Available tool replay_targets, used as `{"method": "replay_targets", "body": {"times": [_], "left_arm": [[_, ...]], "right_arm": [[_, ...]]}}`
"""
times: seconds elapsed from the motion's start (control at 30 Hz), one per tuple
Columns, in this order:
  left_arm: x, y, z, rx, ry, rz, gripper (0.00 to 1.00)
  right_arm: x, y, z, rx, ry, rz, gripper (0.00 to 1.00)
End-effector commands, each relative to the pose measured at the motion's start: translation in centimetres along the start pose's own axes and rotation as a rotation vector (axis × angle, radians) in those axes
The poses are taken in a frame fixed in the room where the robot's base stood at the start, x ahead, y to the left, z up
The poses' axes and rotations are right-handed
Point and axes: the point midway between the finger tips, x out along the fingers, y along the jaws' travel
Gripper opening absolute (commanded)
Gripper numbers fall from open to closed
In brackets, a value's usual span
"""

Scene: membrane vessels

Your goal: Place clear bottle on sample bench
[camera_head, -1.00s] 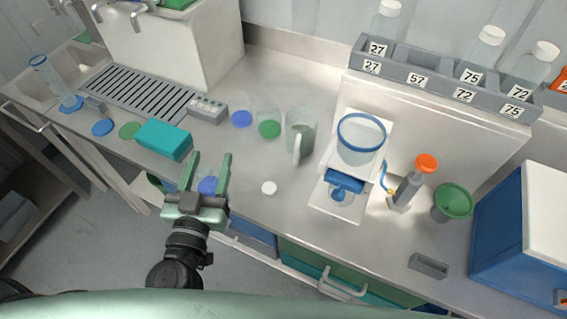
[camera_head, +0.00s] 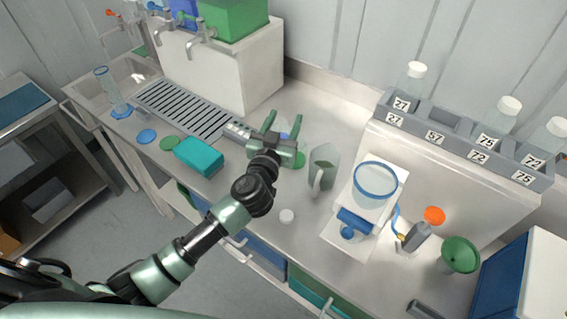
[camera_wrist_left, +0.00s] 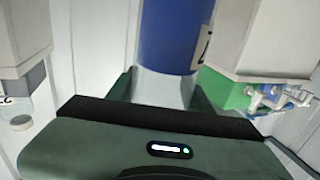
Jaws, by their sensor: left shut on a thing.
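My left gripper (camera_head: 284,126) is shut on a clear bottle with blue contents. Between the fingers in the head view the bottle (camera_head: 284,127) shows only in part. The left wrist view shows its blue part (camera_wrist_left: 172,38), with the edge of a pale label, and a clear part between the fingers. I cannot tell whether the bottle touches the bench. My right gripper is not in view.
A teal box (camera_head: 199,156) is at left. A numbered rack (camera_head: 455,140) holds capped bottles; slot 57 looks empty. The bench behind the jug is clear.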

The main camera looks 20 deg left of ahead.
Motion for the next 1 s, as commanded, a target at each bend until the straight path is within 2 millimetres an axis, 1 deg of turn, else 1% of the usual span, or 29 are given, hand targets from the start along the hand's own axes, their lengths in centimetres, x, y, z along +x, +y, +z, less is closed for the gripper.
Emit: {"method": "replay_targets", "body": {"times": [0.03,0.07,0.1,0.2,0.3,0.37,0.57,0.7,0.8,1.0], "left_arm": [[0.0,0.0,2.1,-0.004,-0.002,-0.003,0.0],[0.0,0.0,2.9,-0.003,-0.003,-0.002,0.0],[0.0,0.0,4.1,-0.004,-0.002,-0.003,0.0],[0.0,0.0,6.5,-0.004,-0.001,-0.002,0.0],[0.0,0.0,8.1,-0.003,0.001,-0.001,0.0],[0.0,0.0,8.8,-0.002,0.002,0.0,0.0],[0.0,0.0,9.8,-0.002,0.003,0.0,0.0],[0.0,0.0,12.3,-0.003,0.001,-0.001,0.0],[0.0,0.0,13.5,-0.003,0.002,-0.001,0.0],[0.0,0.0,13.2,-0.001,0.004,0.0,0.0]], "right_arm": [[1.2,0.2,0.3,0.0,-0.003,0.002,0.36],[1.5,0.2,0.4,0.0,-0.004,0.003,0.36],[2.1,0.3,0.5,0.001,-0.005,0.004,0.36],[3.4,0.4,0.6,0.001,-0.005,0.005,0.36],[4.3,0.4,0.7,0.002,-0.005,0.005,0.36],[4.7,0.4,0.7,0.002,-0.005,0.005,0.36],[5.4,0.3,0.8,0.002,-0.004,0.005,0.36],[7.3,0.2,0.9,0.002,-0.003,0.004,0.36],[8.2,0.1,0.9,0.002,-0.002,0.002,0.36],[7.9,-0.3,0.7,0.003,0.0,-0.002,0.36]]}}
